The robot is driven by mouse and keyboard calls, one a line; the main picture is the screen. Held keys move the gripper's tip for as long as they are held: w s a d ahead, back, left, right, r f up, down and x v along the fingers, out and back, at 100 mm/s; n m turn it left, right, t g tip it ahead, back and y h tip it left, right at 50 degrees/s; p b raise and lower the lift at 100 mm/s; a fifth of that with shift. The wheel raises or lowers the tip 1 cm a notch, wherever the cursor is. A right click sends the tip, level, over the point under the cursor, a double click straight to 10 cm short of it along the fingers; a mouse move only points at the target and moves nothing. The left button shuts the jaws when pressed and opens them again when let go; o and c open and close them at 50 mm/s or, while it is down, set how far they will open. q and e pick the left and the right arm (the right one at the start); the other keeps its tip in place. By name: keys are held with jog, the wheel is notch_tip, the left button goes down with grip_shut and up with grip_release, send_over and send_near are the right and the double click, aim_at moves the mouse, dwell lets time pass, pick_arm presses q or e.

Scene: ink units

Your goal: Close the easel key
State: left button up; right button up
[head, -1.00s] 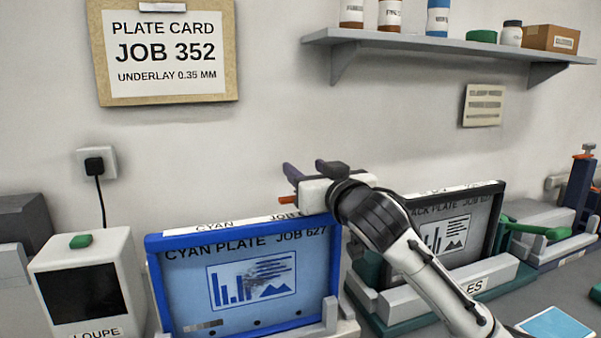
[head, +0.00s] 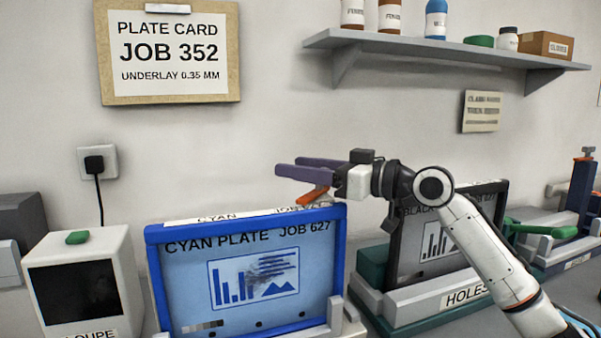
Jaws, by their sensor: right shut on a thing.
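The easel with the blue-framed cyan plate, labelled JOB 627 (head: 153,270), stands upright in the lower middle. The easel key looks to be the small orange lever (head: 313,195) at its top right corner, tilted and partly hidden by my gripper. The exact contact between fingers and key is hard to see. My left gripper is not in view.
A black-framed plate (head: 408,248) on a green-based stand is behind and below my right arm. A white loupe box (head: 110,262) stands at the left. A grey wall shelf (head: 440,47) with bottles hangs above.

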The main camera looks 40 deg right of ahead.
jog(key=n+y, duration=0.1)
jog(key=n+g+y, duration=0.1)
jog(key=y, duration=0.1)
jog(key=shift+s+a+b, duration=0.1)
jog(key=shift+a+b, duration=0.25)
jog(key=shift+g, duration=0.3)
jog(key=shift+f, duration=0.1)
jog(key=o, duration=1.5)
jog(key=shift+s, duration=0.1)
